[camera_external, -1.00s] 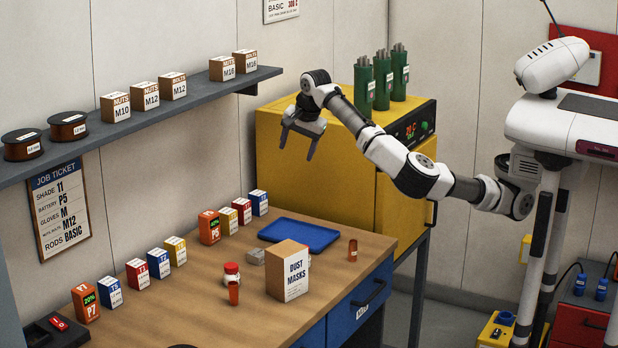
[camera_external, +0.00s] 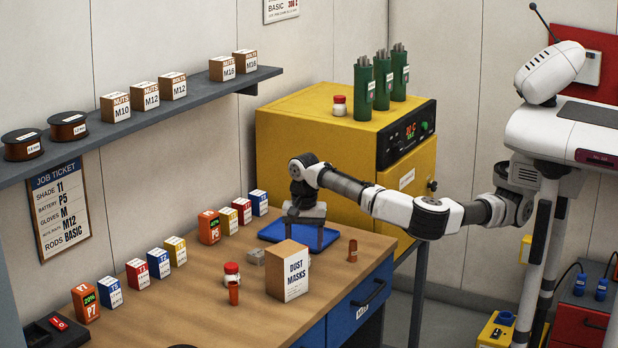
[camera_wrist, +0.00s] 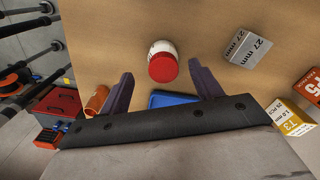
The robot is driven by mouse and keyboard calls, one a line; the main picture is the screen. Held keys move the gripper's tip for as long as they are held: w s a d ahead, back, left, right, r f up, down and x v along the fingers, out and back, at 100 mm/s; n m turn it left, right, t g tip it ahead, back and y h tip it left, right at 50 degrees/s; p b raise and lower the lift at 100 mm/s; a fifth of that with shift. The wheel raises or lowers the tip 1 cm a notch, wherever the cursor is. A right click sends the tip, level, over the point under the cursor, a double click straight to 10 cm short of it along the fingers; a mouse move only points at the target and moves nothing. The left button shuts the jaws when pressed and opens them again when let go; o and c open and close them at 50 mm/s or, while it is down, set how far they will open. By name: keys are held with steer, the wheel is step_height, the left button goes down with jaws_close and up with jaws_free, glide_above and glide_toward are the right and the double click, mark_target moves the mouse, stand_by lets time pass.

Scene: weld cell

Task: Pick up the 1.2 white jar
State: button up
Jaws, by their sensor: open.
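A white jar with a red lid (camera_external: 231,275) stands on the workbench behind an orange cylinder. Another white jar with a red lid (camera_external: 339,105) stands on top of the yellow cabinet. My gripper (camera_external: 303,243) is low over the blue tray, open, its fingers pointing down. I cannot tell which jar this is. No 1.2 marking is readable on any jar.
The blue tray (camera_external: 268,230) lies below my gripper. A dust masks box (camera_external: 287,280), a small grey box (camera_external: 256,257) and orange cylinders (camera_external: 234,293) (camera_external: 352,250) stand nearby. Rows of small boxes (camera_external: 209,228) line the wall side. The yellow cabinet (camera_external: 300,130) is behind.

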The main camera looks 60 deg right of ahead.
steer(key=shift+w+f+p, duration=0.15)
steer(key=shift+f+p, duration=0.2)
steer(key=shift+f, duration=0.9)
steer(key=shift+w+f+p, duration=0.1)
steer(key=shift+f+p, duration=0.25)
steer(key=shift+f, duration=0.85)
steer(key=shift+a, duration=0.1)
steer(key=c, duration=1.1)
steer(key=shift+r, duration=0.15)
